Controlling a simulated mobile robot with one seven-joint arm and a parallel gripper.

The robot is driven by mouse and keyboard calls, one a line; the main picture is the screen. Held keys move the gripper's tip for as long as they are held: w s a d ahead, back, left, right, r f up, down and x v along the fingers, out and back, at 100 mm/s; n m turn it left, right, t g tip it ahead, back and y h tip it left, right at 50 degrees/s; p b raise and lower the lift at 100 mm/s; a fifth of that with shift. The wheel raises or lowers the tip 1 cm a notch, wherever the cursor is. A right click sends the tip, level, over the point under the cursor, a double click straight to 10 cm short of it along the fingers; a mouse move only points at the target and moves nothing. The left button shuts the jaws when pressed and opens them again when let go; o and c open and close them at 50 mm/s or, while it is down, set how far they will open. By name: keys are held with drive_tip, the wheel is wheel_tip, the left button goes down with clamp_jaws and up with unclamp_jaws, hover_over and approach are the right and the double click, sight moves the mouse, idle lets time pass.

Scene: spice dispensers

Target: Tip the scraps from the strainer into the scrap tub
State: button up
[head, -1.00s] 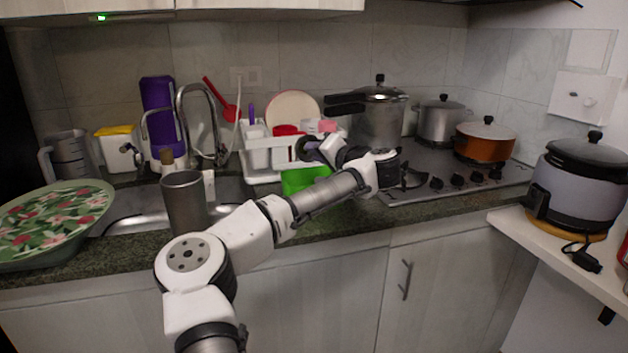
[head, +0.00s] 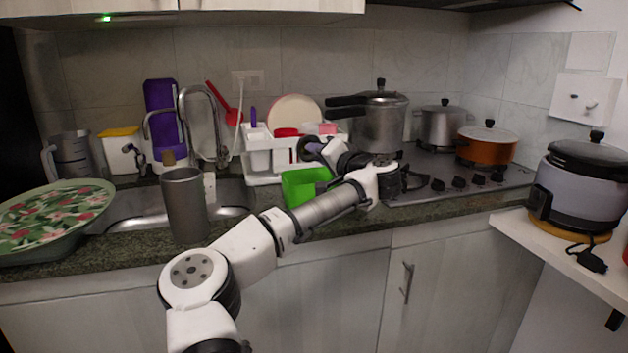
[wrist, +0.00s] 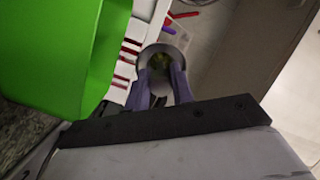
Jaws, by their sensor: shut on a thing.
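The strainer is a small round grey cup (wrist: 163,56) with yellow-green bits inside, seen in the wrist view between my two purple-grey fingers. My gripper (wrist: 161,80) is shut on it. In the head view my gripper (head: 318,149) is in front of the white dish rack, above and behind the green tub; the strainer is small and dark there. The scrap tub is taken to be the bright green open tub (head: 303,188) on the counter, partly hidden by my forearm.
The white dish rack (head: 262,176) with utensils and a plate stands behind the tub. The stove (head: 430,188) with a pressure cooker (head: 380,125) is to the right. A steel cup (head: 185,205) stands at the sink's front edge, left of my arm.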

drive_tip(key=shift+s+d+f+t+y+b, duration=0.2)
drive_tip(key=shift+f+t+y+b, duration=0.4)
drive_tip(key=shift+b, duration=1.7)
